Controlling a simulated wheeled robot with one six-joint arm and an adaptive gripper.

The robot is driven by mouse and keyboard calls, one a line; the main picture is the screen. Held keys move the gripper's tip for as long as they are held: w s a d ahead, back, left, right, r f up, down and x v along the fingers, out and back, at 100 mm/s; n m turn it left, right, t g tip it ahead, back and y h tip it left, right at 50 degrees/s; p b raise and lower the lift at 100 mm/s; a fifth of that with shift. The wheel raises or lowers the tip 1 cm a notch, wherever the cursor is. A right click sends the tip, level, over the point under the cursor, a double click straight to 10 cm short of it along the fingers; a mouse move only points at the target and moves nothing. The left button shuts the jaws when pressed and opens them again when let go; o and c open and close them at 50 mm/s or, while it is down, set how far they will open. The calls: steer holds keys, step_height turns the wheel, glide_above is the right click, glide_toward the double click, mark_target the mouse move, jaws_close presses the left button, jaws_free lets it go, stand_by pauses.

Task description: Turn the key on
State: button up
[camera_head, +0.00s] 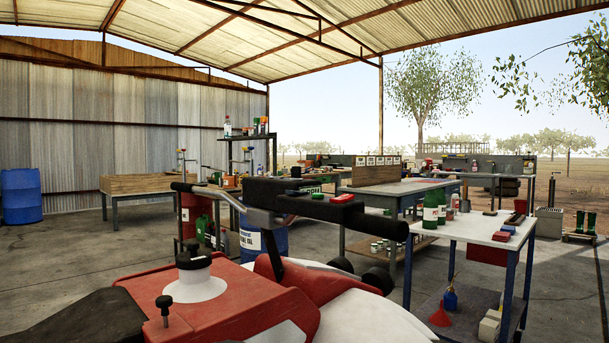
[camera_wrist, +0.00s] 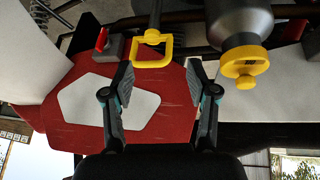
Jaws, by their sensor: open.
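No key can be made out for certain. In the wrist view my gripper (camera_wrist: 159,84) is open and empty, its two dark fingers apart in front of a red body panel (camera_wrist: 80,103) with a white patch (camera_wrist: 108,107). Beyond the fingertips are a yellow square loop (camera_wrist: 151,38) on a dark rod and a small red piece (camera_wrist: 102,39) on a grey block. In the head view, a red and white vehicle (camera_head: 235,310) fills the foreground. A black knob (camera_head: 165,303) stands up from its red top. My gripper is not visible there.
A grey cylinder (camera_wrist: 241,25) with a yellow cap (camera_wrist: 245,66) hangs right of the fingers. A black handlebar (camera_head: 325,207) crosses the head view. Workbenches with bottles, a white table (camera_head: 470,229) and a blue barrel (camera_head: 22,195) stand behind. Concrete floor is open at left.

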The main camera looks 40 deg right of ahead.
steer(key=w+d+r+m+h+b, duration=0.1)
steer(key=w+d+r+m+h, duration=0.35)
steer(key=w+d+r, duration=0.4)
steer(key=w+d+r+m+h+b, duration=0.1)
steer(key=w+d+r+m+h, duration=0.35)
steer(key=w+r, duration=0.7)
steer(key=m+g+h, duration=0.4)
steer(key=m+h, duration=0.3)
glide_toward(295, 171)
steer(key=d, duration=0.6)
steer(key=d+p, duration=0.1)
steer(key=d, duration=0.2)
steer(key=shift+w+d+f, duration=0.15)
steer(key=shift+w, duration=0.25)
steer(key=shift+c, duration=0.2)
